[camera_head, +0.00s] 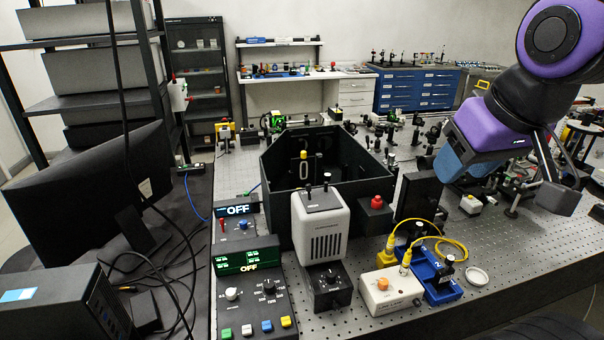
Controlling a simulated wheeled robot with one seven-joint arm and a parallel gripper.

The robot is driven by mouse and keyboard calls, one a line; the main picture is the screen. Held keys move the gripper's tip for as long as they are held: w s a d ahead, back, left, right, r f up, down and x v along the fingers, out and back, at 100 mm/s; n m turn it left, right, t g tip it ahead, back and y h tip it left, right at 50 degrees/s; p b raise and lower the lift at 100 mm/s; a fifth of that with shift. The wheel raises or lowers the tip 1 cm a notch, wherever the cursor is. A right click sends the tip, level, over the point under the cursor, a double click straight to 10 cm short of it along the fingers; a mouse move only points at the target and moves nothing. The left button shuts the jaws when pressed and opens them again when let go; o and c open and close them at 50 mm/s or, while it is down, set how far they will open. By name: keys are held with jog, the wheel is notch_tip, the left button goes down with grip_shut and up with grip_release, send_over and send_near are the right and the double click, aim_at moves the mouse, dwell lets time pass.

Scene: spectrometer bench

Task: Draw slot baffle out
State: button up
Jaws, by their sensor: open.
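My gripper (552,172) is at the right, in the air above the bench, well apart from the box. It is open, and I see nothing between its fingers.
A white vented housing (320,232) and a red-buttoned block (375,214) stand at the box's front. Control panels (250,262) lie front left. A yellow cable (452,248) loops front right. Optical posts crowd the back; perforated bench is bare at right (525,245).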

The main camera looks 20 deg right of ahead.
jog(key=shift+o, duration=0.5)
jog(key=w+r+m+g+y, duration=0.1)
jog(key=w+r+m, duration=0.15)
jog(key=w, duration=0.45)
jog(key=w+r+m, duration=0.2)
jog(key=w+r, duration=0.1)
jog(key=w, duration=0.5)
jog(key=m+g+y, duration=0.2)
jog(key=m+g, duration=0.2)
jog(key=m, duration=1)
send_over(302, 157)
jog(key=d, duration=0.3)
notch_tip(302, 157, down, 21)
jog(key=shift+n, duration=0.25)
jog(key=x, duration=1.1)
jog(key=shift+w+f, duration=0.15)
jog(key=shift+w, duration=0.1)
